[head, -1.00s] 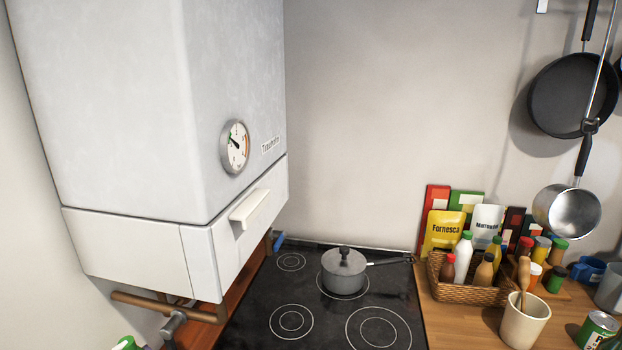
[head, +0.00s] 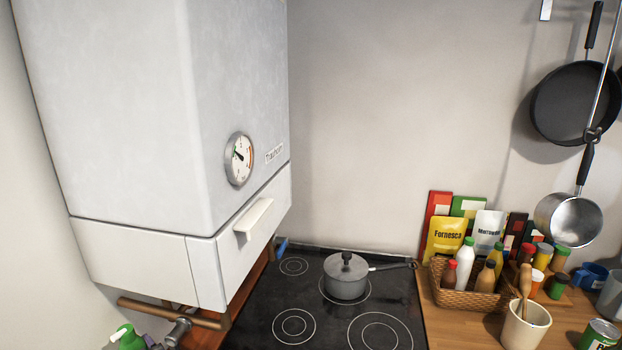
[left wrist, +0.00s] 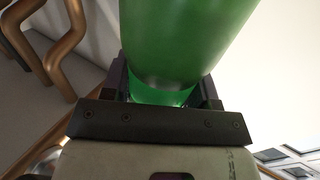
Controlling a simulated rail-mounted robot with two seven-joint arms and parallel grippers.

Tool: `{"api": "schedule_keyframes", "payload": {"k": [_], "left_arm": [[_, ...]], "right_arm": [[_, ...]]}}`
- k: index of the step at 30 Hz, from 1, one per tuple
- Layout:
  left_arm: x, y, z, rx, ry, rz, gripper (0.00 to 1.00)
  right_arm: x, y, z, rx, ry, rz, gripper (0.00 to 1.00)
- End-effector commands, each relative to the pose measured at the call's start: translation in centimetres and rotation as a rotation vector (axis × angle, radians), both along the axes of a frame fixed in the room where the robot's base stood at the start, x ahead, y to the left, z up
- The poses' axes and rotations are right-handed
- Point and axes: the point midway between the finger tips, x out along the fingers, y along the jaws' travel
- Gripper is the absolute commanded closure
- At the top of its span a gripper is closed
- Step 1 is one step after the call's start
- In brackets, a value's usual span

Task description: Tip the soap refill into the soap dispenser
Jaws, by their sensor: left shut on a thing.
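In the left wrist view my left gripper (left wrist: 163,88) is shut on a smooth green bottle (left wrist: 185,40), which I take to be the soap refill. Its ends are out of that view. In the head view a green bottle with a white top (head: 131,340) shows at the bottom left edge, cut off by the frame. It looks like the held one, but I cannot be sure. No second soap container, and so no separate soap dispenser, can be made out. My right gripper is in neither view.
A white boiler (head: 120,110) hangs above the left side, with copper pipes (head: 170,312) under it. A lidded pot (head: 347,278) sits on the black hob (head: 340,328). A wicker basket of bottles (head: 465,297) and a cream cup (head: 524,327) stand on the right counter.

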Motion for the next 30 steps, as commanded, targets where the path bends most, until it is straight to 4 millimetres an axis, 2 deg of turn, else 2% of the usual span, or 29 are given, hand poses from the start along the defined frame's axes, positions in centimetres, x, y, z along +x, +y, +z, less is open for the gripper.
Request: {"api": "schedule_keyframes", "payload": {"k": [6,24,30], "left_arm": [[0.0,0.0,0.7,0.001,-0.003,0.000,0.89],[0.0,0.0,0.7,0.002,-0.003,0.000,0.89],[0.4,0.0,1.4,0.008,0.001,-0.026,0.89]], "right_arm": [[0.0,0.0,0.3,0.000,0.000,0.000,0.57],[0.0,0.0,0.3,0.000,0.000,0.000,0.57],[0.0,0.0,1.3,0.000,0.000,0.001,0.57]]}}
